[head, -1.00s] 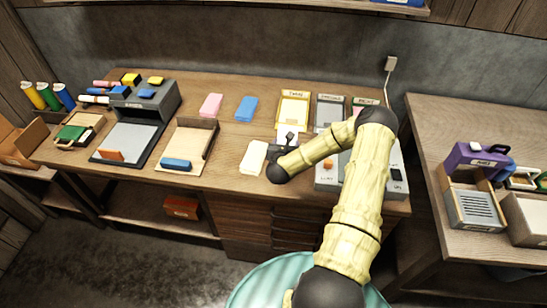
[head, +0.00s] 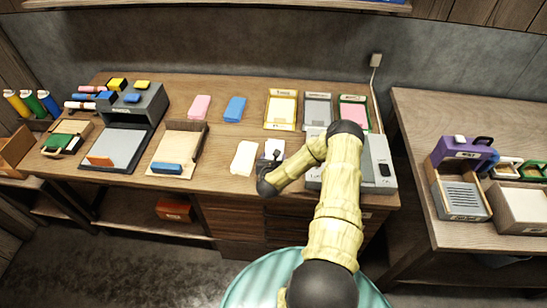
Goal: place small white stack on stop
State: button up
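A white stack (head: 244,158) lies flat on the wooden table, left of my gripper. A smaller-looking white piece (head: 275,147) shows just behind and under my gripper (head: 271,158), partly covered by it. I cannot tell for sure which of the two is the small white stack. My gripper is low over the table at the end of my bent arm; its fingers are too small to tell whether they are open or shut, or touching the white piece. No part is clearly readable as the stop; a grey machine (head: 378,165) stands to the right, largely hidden by my arm.
Yellow (head: 281,93), grey (head: 318,96) and green (head: 354,98) framed trays stand at the back. Pink (head: 199,107) and blue (head: 235,109) stacks lie left of them. A cream tray with a blue bar (head: 166,169) and a grey tray (head: 121,132) are further left.

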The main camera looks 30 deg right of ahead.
jog(key=shift+f, duration=0.1)
jog(key=o, duration=1)
jog(key=shift+s+r, duration=0.1)
jog(key=shift+r, duration=0.1)
jog(key=b+v, duration=0.2)
jog(key=v, duration=1)
jog(key=shift+f+b, duration=0.1)
jog(key=shift+b, duration=0.3)
